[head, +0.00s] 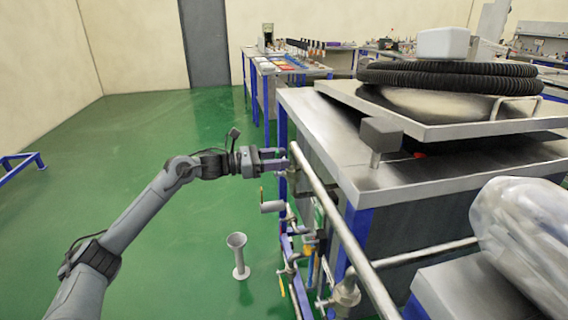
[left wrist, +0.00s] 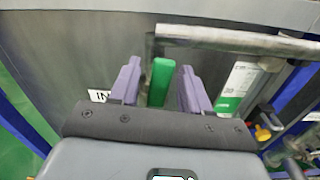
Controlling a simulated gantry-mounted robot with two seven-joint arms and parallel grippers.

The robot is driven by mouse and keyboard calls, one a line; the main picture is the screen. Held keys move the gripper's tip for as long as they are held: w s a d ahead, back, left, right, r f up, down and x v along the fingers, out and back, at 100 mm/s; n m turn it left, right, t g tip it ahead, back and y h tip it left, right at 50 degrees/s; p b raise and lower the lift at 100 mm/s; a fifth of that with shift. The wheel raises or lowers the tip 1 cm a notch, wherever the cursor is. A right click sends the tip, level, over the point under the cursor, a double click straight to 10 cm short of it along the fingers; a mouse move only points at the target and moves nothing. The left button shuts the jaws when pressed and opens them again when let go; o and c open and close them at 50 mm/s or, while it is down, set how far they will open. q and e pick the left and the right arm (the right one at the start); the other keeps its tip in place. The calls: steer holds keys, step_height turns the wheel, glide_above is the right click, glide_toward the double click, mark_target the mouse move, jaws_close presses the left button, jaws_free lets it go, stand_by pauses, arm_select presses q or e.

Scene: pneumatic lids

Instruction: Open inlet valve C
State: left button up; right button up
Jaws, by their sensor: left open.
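My left gripper (head: 284,160) is at the pipework on the tank's left side, with its two purple fingers apart. In the left wrist view the open gripper (left wrist: 160,85) has a green handle (left wrist: 160,80) between its fingers, with gaps on both sides. A white label (left wrist: 99,96) reading "IN" is partly hidden by the left finger, so the valve's letter cannot be read. In the head view the gripper hides this handle. Lower valves (head: 345,292) with fittings sit along the pipes. My right gripper is not in view.
A metal pipe (head: 345,235) runs along the tank's (head: 330,135) left edge. A black hose coil (head: 450,78) lies on its lid. A grey funnel-shaped stand (head: 239,258) is on the green floor below my arm.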

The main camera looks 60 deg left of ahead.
arm_select(q)
steer(key=shift+x, duration=0.95)
jaws_close()
